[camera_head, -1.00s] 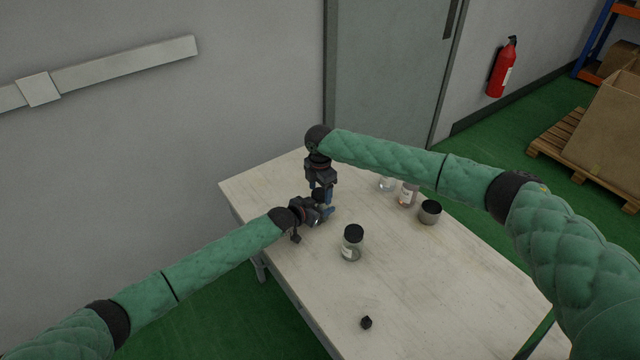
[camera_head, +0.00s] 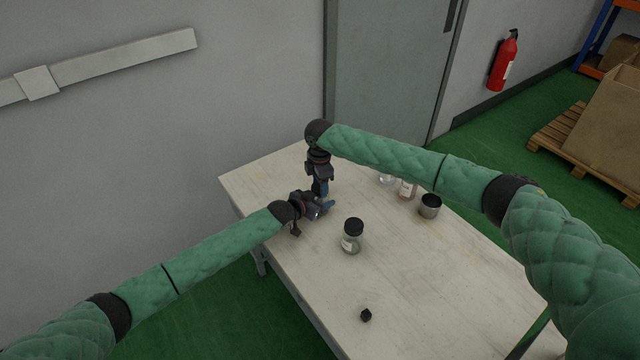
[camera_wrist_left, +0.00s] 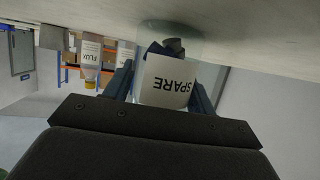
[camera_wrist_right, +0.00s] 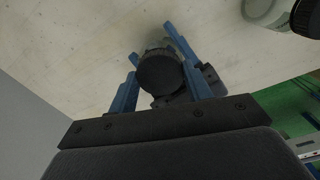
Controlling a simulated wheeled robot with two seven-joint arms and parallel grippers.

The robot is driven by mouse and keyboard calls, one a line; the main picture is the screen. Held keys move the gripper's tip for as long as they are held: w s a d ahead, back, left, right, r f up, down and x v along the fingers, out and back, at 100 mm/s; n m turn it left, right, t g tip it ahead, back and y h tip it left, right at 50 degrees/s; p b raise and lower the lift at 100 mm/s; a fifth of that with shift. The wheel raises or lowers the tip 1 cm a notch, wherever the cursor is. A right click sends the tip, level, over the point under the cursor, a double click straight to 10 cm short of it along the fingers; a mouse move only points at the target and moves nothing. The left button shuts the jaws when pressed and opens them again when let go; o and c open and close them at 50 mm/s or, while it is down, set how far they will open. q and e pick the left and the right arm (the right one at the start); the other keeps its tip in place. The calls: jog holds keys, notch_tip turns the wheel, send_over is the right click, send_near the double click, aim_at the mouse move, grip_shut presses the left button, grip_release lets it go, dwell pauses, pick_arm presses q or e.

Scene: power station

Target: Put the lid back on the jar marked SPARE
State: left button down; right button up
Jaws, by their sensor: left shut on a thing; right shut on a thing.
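The jar marked SPARE shows in the left wrist view by its white label (camera_wrist_left: 168,82), upside down in the picture. My left gripper (camera_head: 326,208) is shut on this jar, with a finger on each side. A black round lid (camera_wrist_right: 160,73) sits between the fingers of my right gripper (camera_wrist_right: 165,75), which is shut on it. The right gripper points down from above, close to the left one at the table's far left. The right wrist view shows the lid's top, so I cannot tell whether it touches the jar's rim. Both hands hide the jar in the head view.
Another jar with a black lid (camera_head: 352,236) stands right of my grippers. A small black object (camera_head: 366,315) lies near the front. The table's right front (camera_head: 450,290) is bare.

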jog(key=shift+a+m, duration=0.1)
jog(key=shift+m, duration=0.8)
jog(key=o, duration=1.1)
jog(key=shift+r, duration=2.3)
jog(key=o, duration=0.6)
jog(key=shift+c, duration=0.2)
